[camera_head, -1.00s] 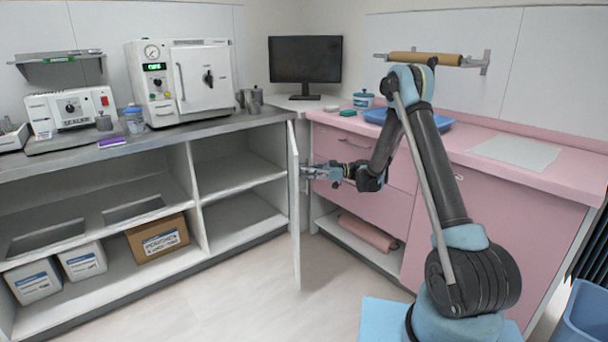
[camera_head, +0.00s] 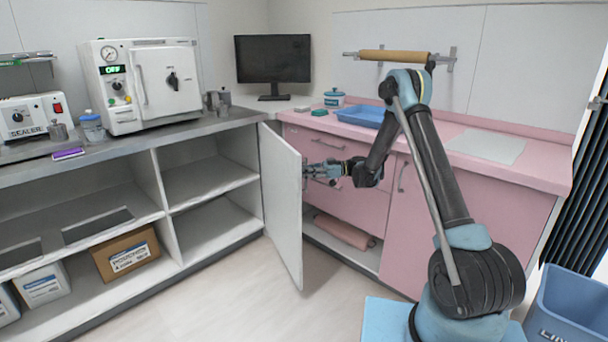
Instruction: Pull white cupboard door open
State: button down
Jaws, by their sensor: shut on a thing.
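The white cupboard door (camera_head: 281,200) stands open, swung well out from the cupboard (camera_head: 210,215) at its right end. Its inner or outer face is turned partly toward me and its free edge points to the front right. My gripper (camera_head: 308,172) is at the door's free edge, on the right side, at about mid-upper height. It is shut on the door's handle, which is mostly hidden by the fingers and the door edge. The open compartments beside the door show bare shelves.
Pink drawers and a pink cupboard (camera_head: 455,227) stand close behind my arm. A blue tray (camera_head: 362,116) lies on the pink counter. A cardboard box (camera_head: 126,254) sits on the lower shelf at left. A blue bin (camera_head: 572,309) stands at front right. The floor before the door is clear.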

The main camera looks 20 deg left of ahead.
aim_at(305, 162)
jog(key=c, duration=2)
grip_release()
jog(key=r, duration=0.8)
jog(key=shift+s, duration=0.2)
jog(key=shift+w+r, duration=0.2)
jog(key=shift+w, duration=0.05)
jog(key=shift+r, duration=0.75)
